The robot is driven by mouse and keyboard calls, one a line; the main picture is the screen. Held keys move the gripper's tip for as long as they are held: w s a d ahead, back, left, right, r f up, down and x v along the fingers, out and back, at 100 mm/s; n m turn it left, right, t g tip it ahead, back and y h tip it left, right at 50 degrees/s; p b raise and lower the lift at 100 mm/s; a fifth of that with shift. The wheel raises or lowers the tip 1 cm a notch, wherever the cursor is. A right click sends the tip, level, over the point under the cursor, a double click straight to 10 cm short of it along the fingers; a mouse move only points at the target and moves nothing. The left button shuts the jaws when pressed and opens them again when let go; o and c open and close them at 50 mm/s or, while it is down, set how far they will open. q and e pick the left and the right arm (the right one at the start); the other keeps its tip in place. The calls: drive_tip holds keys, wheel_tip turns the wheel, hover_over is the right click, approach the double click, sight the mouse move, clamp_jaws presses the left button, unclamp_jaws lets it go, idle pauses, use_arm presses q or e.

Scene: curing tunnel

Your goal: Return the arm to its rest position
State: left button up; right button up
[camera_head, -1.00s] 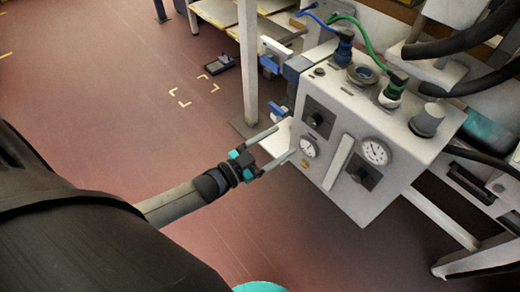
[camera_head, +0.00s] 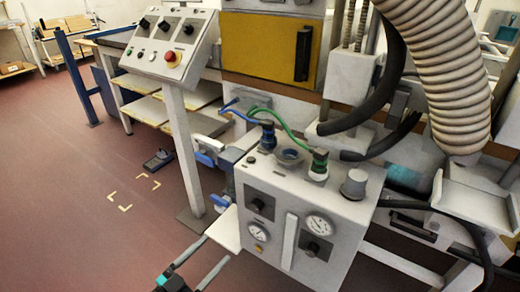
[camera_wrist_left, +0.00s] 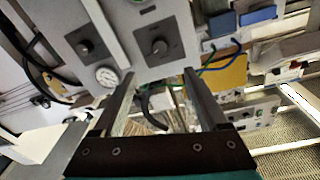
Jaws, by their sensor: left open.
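My left gripper (camera_head: 201,262) shows at the bottom of the head view, its two long fingers spread apart with nothing between them. It is in front of and to the lower left of the grey control box (camera_head: 270,222), which has dials, black knobs and a white vertical bar. In the left wrist view the two open fingers (camera_wrist_left: 158,90) point toward the box face (camera_wrist_left: 125,30), with the space between them empty. I cannot tell how far they are from the box. Most of my left arm is out of the head view. My right gripper is not in view.
A console (camera_head: 169,46) with a red button stands on a post at the upper left. A yellow panel (camera_head: 270,48) and a ribbed hose (camera_head: 437,70) are behind the box. Blue and green cables (camera_head: 288,131) run to its top. Open red floor (camera_head: 75,190) lies at the left.

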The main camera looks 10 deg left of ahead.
use_arm(q)
drive_tip(key=s+a+f+n+g+y+p, duration=0.1)
drive_tip(key=s+a+f+n+g+y, duration=0.15)
drive_tip(key=f, duration=0.65)
drive_tip(key=s+a+f+n+g+y+p, duration=0.15)
drive_tip(key=s+f+g+y, duration=0.25)
drive_tip(key=f, duration=0.5)
drive_tip(key=s+f+g+y+p, duration=0.1)
drive_tip(key=s+f+g, duration=0.3)
drive_tip(key=s, duration=0.6)
drive_tip(key=s+d+f+n+g, duration=0.1)
drive_tip(key=s+f+g, duration=0.3)
drive_tip(key=s+f, duration=0.3)
drive_tip(key=s, duration=0.3)
drive_tip(key=shift+s+d+f+y+p, duration=0.3)
drive_tip(key=shift+f+y+p, duration=0.05)
drive_tip(key=shift+p, duration=0.05)
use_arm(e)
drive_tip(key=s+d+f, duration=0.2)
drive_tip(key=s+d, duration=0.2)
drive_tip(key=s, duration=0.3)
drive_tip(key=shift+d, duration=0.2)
